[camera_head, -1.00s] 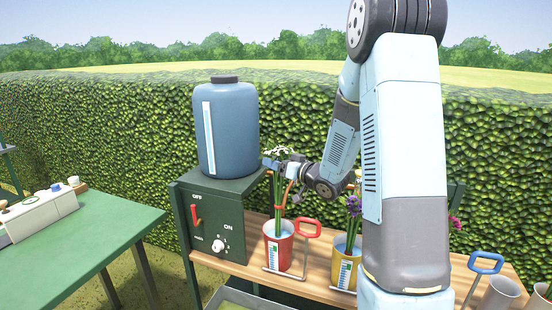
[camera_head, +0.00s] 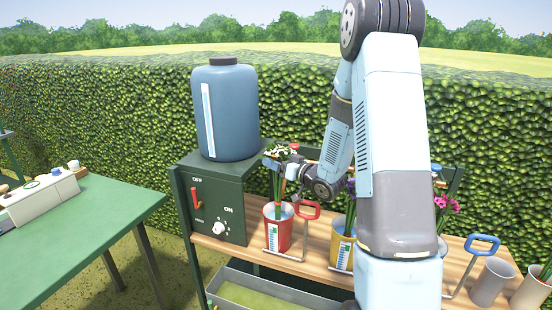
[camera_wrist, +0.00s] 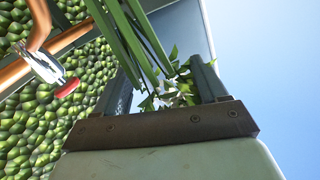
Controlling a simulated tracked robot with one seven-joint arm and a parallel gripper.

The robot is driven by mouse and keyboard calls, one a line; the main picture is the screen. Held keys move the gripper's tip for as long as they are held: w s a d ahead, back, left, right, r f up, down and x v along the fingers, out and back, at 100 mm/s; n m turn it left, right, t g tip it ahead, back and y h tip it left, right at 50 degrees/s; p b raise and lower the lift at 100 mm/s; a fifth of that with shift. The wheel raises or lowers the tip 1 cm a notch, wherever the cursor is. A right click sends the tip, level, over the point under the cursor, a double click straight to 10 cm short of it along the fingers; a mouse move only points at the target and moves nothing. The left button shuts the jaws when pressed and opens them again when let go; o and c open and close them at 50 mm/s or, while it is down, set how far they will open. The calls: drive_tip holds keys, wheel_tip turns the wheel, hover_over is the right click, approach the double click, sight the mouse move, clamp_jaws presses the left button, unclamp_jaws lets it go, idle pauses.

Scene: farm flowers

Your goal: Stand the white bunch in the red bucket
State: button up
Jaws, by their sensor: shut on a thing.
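The white bunch (camera_head: 277,151) has small white blooms above long green stems. It stands nearly upright over the red bucket (camera_head: 286,238), and its stems go down inside the rim. Where the stems end is hidden by the bucket wall. My gripper (camera_head: 292,172) is shut on the white bunch above the rim, coming from the right. In the wrist view, white blooms and leaves (camera_wrist: 180,92) show between my gripper's fingers (camera_wrist: 163,90), with green stems crossing at the top.
A yellow bucket (camera_head: 342,246) with purple flowers stands just right on the wooden shelf. A green control box (camera_head: 218,205) with a blue tank (camera_head: 225,110) is close on the left. Red handle (camera_head: 311,210) rises beside the red bucket. Copper pipe (camera_wrist: 75,40) shows in the wrist view.

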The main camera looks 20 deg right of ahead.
drive_tip(key=shift+s+d+f, duration=0.1)
drive_tip(key=shift+s+f, duration=0.1)
drive_tip(key=shift+f, duration=1.7)
drive_tip(key=shift+w+d+f, duration=0.15)
drive_tip(key=shift+f, duration=0.3)
drive_tip(key=o, duration=1.8)
drive_tip(key=shift+s+d+f, duration=0.1)
drive_tip(key=shift+s+d, duration=0.15)
drive_tip(key=shift+s, duration=0.05)
drive_tip(key=v, duration=1.3)
drive_tip(key=shift+s+a, duration=0.3)
drive_tip(key=shift+a, duration=0.05)
